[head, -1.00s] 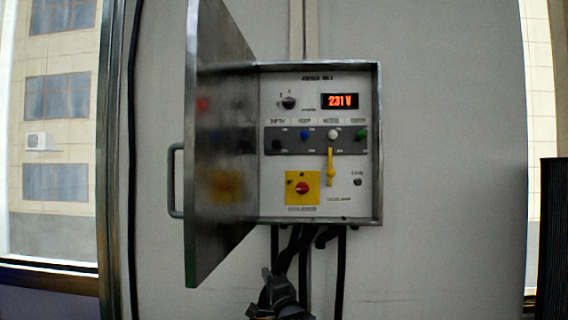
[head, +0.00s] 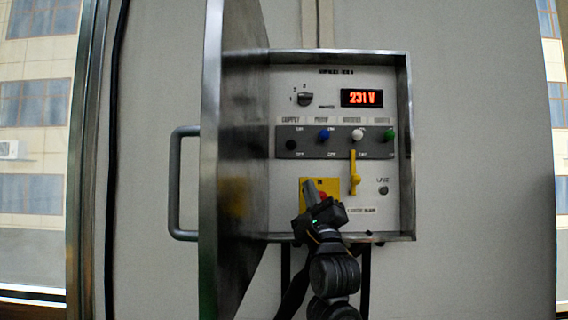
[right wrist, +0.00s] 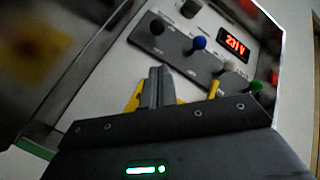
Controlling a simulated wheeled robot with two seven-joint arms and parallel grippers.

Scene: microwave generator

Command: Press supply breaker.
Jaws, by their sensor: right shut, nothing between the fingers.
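The supply breaker is a black knob (head: 291,145) at the left end of a dark grey strip (head: 340,152) in the open wall box, under the label SUPPLY. It sits lower than the blue, white and green knobs, nearer the OFF mark. It also shows in the right wrist view as the black knob (right wrist: 157,27), beyond my fingers. My right gripper (head: 311,188) is shut and empty, in front of the yellow plate, below the black knob and apart from it. Its closed fingertips (right wrist: 158,72) point toward the strip. My left gripper is in no view.
The box door (head: 232,150) stands open on the left, with a grey handle (head: 178,185). The red rotary switch on the yellow plate (head: 306,183) is partly hidden by my gripper. A yellow lever (head: 354,173) hangs beside it. The display (head: 362,98) reads 231 V.

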